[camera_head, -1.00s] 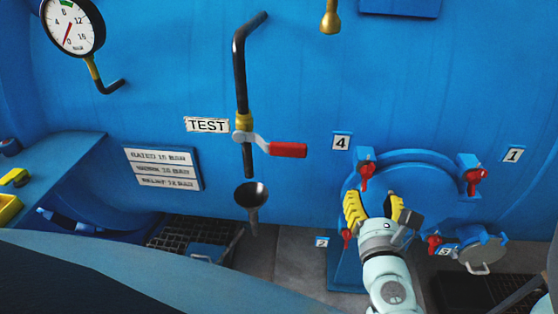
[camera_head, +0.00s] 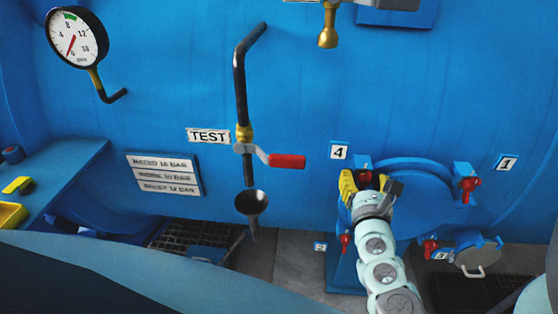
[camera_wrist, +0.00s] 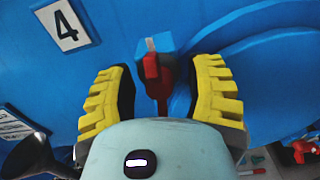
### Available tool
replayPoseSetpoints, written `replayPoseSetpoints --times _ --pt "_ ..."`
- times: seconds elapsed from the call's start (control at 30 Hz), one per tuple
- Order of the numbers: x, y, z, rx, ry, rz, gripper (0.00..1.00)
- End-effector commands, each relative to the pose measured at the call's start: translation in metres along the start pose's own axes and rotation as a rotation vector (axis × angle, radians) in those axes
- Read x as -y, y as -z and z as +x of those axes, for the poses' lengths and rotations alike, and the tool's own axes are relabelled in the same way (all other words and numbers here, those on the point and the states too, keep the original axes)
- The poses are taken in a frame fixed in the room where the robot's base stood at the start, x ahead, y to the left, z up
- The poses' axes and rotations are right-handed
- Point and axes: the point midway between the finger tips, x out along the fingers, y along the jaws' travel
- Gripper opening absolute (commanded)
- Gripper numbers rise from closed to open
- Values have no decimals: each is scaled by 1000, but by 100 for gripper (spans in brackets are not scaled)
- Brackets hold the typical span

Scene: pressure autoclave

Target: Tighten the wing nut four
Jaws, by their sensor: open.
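The red wing nut four (camera_wrist: 157,78) sits on its blue lug at the upper left of the round hatch, near the label "4" (camera_head: 339,152). In the wrist view it stands between the two yellow fingers of my gripper (camera_wrist: 160,92), with a gap on each side. In the head view my gripper (camera_head: 362,181) is at this nut and hides most of it; a small red part (camera_head: 365,178) shows between the fingers. The gripper is open. The round blue hatch (camera_head: 425,190) lies to the right of the gripper.
Other red wing nuts sit at the upper right (camera_head: 468,184), lower left (camera_head: 345,239) and lower right (camera_head: 431,247) of the hatch. A test pipe with a red lever (camera_head: 287,161) and a funnel (camera_head: 252,203) stand to the left. Labels "1" (camera_head: 507,162) and "TEST" (camera_head: 208,135) are on the wall.

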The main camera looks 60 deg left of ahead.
Motion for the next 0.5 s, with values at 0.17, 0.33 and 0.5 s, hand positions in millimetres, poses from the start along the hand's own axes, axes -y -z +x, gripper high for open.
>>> replayPoseSetpoints --times 0.17,0.33,0.5 --pt "-2 0 0 0 -4 0 47" --pt "-2 0 0 0 -4 0 30" --pt "-1 0 0 0 -3 0 12"
